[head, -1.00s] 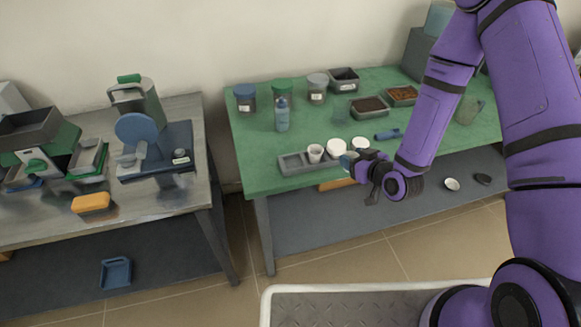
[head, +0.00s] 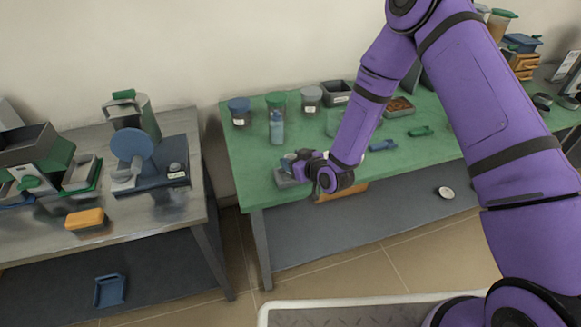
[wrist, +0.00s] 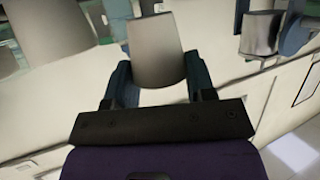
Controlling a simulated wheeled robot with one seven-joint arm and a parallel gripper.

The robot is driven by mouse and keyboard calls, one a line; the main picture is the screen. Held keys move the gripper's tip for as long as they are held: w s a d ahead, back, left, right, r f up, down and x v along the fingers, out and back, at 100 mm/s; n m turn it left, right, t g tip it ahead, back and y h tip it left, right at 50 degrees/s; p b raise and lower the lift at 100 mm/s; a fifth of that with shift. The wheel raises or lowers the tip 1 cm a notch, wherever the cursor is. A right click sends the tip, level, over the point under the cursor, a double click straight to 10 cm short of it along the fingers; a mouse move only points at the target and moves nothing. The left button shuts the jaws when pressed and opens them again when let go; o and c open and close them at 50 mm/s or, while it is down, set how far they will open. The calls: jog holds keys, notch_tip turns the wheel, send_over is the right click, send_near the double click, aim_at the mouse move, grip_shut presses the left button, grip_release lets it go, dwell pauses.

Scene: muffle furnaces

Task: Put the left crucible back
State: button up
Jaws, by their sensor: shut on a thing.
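My gripper (wrist: 157,72) is shut on a pale grey, tapering crucible (wrist: 157,42), with one dark blue-green finger on each side of it in the wrist view. In the head view my gripper (head: 297,161) is over the grey crucible tray (head: 285,182) at the front left of the green table. My gripper and wrist hide most of the tray and the crucibles there. Whether the held crucible touches the tray cannot be told. The wrist view also shows another pale cup at the upper left (wrist: 48,32) and one at the right (wrist: 259,34).
Lidded jars (head: 239,111) and a blue bottle (head: 277,128) stand behind the tray on the green table (head: 247,160). A blue tool (head: 383,145) lies right of my forearm. A small bowl (head: 445,192) is on the lower shelf. A grey bench (head: 190,205) stands left, across a gap.

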jog(key=shift+w+a, duration=0.3)
jog(key=shift+a, duration=0.15)
jog(key=shift+f, duration=1.8)
jog(key=shift+f, duration=0.15)
jog(key=o, duration=0.7)
jog(key=shift+c, duration=0.2)
jog(key=v, duration=1.2)
jog(key=shift+w+d+r, duration=0.1)
jog(key=shift+r, duration=0.15)
